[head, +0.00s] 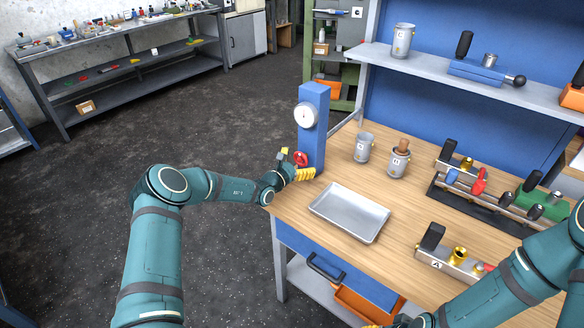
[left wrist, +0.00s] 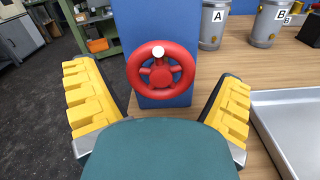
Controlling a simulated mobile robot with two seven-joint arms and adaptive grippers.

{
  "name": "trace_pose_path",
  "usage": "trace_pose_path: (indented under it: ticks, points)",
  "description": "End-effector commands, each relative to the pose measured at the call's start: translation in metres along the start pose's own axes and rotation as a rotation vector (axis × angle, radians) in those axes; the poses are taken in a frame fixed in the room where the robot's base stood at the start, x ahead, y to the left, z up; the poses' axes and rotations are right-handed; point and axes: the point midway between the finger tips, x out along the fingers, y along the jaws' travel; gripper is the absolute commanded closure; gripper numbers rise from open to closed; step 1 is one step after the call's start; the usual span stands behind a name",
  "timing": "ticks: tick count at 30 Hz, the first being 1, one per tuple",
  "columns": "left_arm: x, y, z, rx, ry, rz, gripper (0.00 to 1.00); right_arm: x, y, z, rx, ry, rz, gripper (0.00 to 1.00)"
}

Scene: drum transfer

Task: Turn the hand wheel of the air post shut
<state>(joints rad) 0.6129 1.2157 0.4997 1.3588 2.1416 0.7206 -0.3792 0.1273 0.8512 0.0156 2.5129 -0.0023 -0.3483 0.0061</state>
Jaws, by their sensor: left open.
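The air post (head: 313,130) is a blue upright with a round white gauge (head: 306,115) at the table's left edge. Its red hand wheel (head: 301,158) is low on the post, partly hidden in the head view. In the left wrist view the whole wheel (left wrist: 161,76) faces me, with a pale knob at the top of its rim. My left gripper (head: 295,164) is open in front of the wheel. Its yellow fingers stand to either side of the wheel, with visible gaps. My right gripper is mostly cut off at the bottom edge of the head view.
A silver tray (head: 348,229) lies just right of the post. Two grey canisters (head: 364,148) (head: 398,164) stand behind it. Fixtures with black handles (head: 447,256) fill the right side. A shelf (head: 440,72) is above the table's back.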

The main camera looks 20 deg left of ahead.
Motion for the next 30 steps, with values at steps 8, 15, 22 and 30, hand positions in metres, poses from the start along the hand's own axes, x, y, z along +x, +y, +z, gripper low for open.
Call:
trace_pose_path:
  ticks: [8, 15, 22, 30]
  points:
    - [-0.042, 0.001, -0.001, 0.0, 0.004, 0.001, 0.06, 0.0, 0.0, 0.0, 0.0, 0.0, 0.0, 0.53]
    - [-0.089, 0.001, -0.001, 0.0, 0.004, 0.001, 0.06, 0.0, 0.0, 0.0, 0.0, 0.0, 0.0, 0.53]
    - [-0.114, 0.0, -0.001, -0.001, 0.002, 0.001, 0.06, 0.0, 0.0, 0.0, 0.0, 0.0, 0.0, 0.53]
    - [-0.117, 0.0, -0.001, 0.0, 0.002, 0.001, 0.06, 0.0, 0.0, 0.0, 0.0, 0.0, 0.0, 0.53]
